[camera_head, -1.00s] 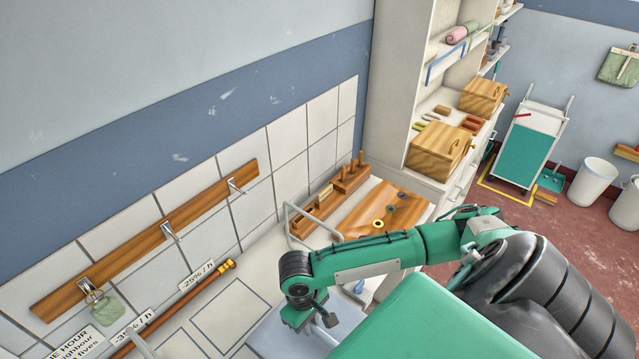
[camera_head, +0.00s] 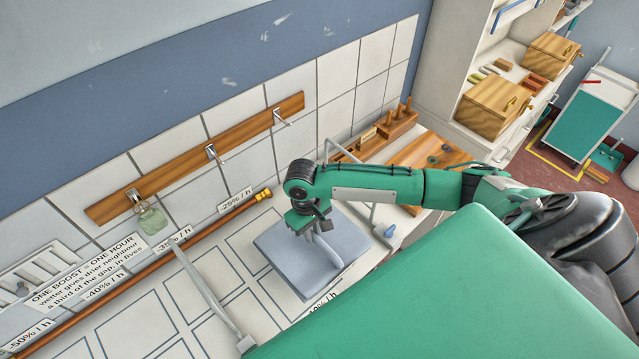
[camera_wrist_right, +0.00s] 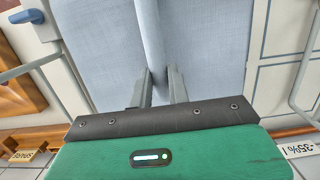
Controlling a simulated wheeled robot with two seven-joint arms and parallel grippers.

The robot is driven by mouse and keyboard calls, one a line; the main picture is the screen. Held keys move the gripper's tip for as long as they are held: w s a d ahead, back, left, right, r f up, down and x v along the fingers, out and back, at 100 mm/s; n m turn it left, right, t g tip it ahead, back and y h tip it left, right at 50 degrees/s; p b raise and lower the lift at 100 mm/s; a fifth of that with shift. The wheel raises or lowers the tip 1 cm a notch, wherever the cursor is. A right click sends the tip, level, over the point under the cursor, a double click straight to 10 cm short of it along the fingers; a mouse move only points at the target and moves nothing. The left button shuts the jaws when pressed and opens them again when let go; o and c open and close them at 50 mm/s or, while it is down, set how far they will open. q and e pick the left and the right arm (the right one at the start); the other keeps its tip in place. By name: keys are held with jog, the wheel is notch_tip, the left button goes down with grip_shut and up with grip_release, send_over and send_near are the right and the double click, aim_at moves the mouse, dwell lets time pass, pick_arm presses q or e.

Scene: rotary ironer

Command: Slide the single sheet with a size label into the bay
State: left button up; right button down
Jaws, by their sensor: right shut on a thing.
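A pale grey-blue folded sheet (camera_head: 290,262) is over the white counter in the head view. My right gripper (camera_head: 318,232) is above it, shut on a raised fold. In the right wrist view, the fingers (camera_wrist_right: 160,88) pinch this ridge of the sheet (camera_wrist_right: 95,50), which fills the upper middle. I cannot make out a size label on the sheet, nor whether its underside touches the counter. Outlined rectangular bays (camera_head: 130,322) mark the counter to the left of the sheet. My left gripper is not in view.
A copper-coloured pipe (camera_head: 150,265) with percentage labels runs along the tiled wall. A grey bar (camera_head: 208,295) crosses the outlined bays. A bent grey rail (camera_head: 376,200) with a blue piece (camera_head: 390,231) stands right of the sheet. A wooden rack (camera_head: 397,125) is behind.

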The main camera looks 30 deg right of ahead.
jog(key=w, duration=0.4)
jog(key=shift+w+a, duration=0.1)
jog(key=shift+a, duration=0.25)
jog(key=shift+w+f+b, duration=0.25)
jog(key=shift+w+b, duration=0.05)
jog(key=shift+w+a+f+b, duration=0.1)
jog(key=shift+w+f+b, duration=0.25)
jog(key=shift+f, duration=0.45)
jog(key=shift+w+f+b, duration=0.25)
jog(key=shift+f+b, duration=0.25)
jog(key=shift+f, duration=0.3)
jog(key=shift+w+a+f+b, duration=0.1)
jog(key=shift+w+f+b, duration=0.25)
jog(key=shift+f, duration=0.45)
jog(key=shift+f, duration=0.3)
jog(key=c, duration=1.3)
grip_release()
jog(key=shift+s, duration=0.1)
jog(key=shift+o, duration=0.2)
jog(key=shift+r+b, duration=0.35)
jog(key=shift+r, duration=0.2)
notch_tip(320, 180, up, 13)
jog(key=w+b, duration=0.2)
jog(key=b, duration=0.1)
jog(key=shift+f+b, duration=0.2)
jog(key=shift+b, duration=0.1)
